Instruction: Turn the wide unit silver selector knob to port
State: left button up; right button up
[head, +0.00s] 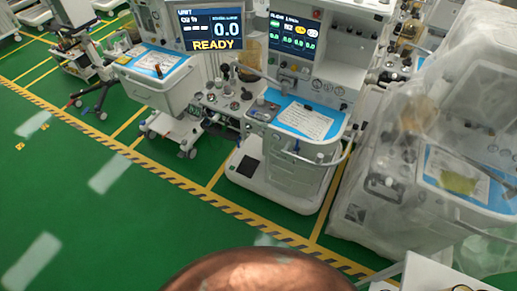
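Several anaesthesia carts stand in a row. The middle cart (290,172) is white, with two screens above and a blue work top (275,98). Left of its work top is a panel (215,97) with several small dark and silvery knobs. A small greyish knob (260,100) shows at the left end of the work top. I cannot tell for sure which cart is the wide unit or which knob is the silver selector, nor which way any knob points. Neither of my grippers is in view.
Another white cart (150,92) stands to the left, and one under clear plastic sheeting (352,200) to the right. Green floor (90,220) with a striped yellow-black line lies open in front. A rounded copper-brown shape fills the bottom middle; white items are at bottom right.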

aim_at(261, 132)
jog(key=z, duration=0.55)
jog(key=i, duration=1)
jog(key=u, duration=0.3)
